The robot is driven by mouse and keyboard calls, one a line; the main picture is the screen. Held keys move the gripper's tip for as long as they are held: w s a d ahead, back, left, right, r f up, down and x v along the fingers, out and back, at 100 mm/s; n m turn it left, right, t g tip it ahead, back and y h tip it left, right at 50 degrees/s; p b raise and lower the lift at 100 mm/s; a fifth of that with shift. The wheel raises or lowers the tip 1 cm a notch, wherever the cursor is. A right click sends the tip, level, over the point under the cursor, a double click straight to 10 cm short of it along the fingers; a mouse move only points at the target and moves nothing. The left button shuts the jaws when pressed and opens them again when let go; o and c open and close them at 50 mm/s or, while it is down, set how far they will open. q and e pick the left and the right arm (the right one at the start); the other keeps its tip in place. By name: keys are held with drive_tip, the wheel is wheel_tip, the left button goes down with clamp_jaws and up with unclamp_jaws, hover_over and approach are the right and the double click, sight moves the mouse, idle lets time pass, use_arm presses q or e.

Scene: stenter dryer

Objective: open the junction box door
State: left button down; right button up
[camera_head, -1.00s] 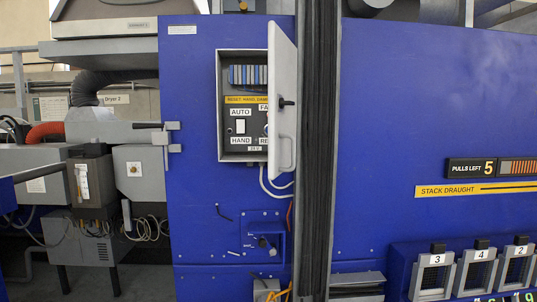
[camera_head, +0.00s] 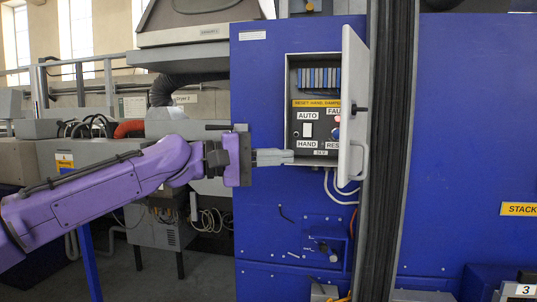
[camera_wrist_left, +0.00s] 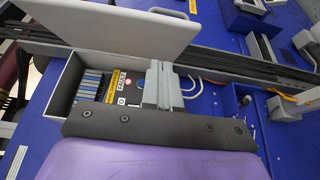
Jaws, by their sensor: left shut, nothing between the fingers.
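The junction box (camera_head: 288,110) is a grey case on the blue machine panel. Its grey door (camera_head: 354,90) stands swung out on the right side, so the switches and labels inside show. The door has a dark latch and a pale looped handle (camera_head: 364,160). My left gripper (camera_head: 288,157) is shut and empty, with its fingers at the box's lower left edge; I cannot tell if they touch it. In the left wrist view the gripper's fingers (camera_wrist_left: 160,68) are beside the box interior, and the open door (camera_wrist_left: 120,28) spreads behind them. My right gripper is not in view.
A dark vertical column (camera_head: 388,150) stands just right of the door. White cables (camera_head: 338,188) hang below the box, above a small knob unit (camera_head: 325,248). Grey machinery (camera_head: 170,210) and a railing lie to the left.

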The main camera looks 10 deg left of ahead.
sight(339, 157)
use_arm(q)
drive_tip(key=d, duration=0.2)
drive_tip(key=d+p, duration=0.1)
drive_tip(key=d, duration=0.5)
drive_tip(key=shift+w+p, duration=0.25)
drive_tip(key=shift+p, duration=0.05)
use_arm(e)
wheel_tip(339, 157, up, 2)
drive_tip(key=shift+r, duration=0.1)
use_arm(q)
drive_tip(key=shift+d, duration=0.1)
